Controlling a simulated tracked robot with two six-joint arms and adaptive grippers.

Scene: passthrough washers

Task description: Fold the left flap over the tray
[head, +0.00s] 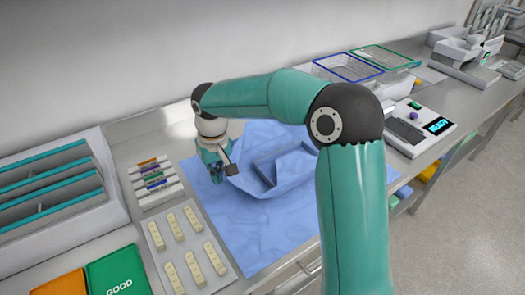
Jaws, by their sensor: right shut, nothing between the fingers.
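A blue wrap sheet (245,240) lies spread on the steel counter. A raised, darker blue form (268,172) near its middle seems to be the tray, partly covered by cloth; my right arm hides its far side. The cloth's left flap (205,192) lies at the sheet's left side, and I cannot tell whether its edge is lifted. My right gripper (217,177) points down over this left part, left of the tray. It is shut and empty; I cannot tell whether it touches the cloth. My left gripper is out of view.
Left of the sheet are a rack of coloured strips (155,180) and a pale tray of small cream blocks (190,250). A divided grey bin (55,195) stands farther left. A green GOOD mat (118,275) lies in front. A scale (418,127) and wire baskets (348,67) stand right.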

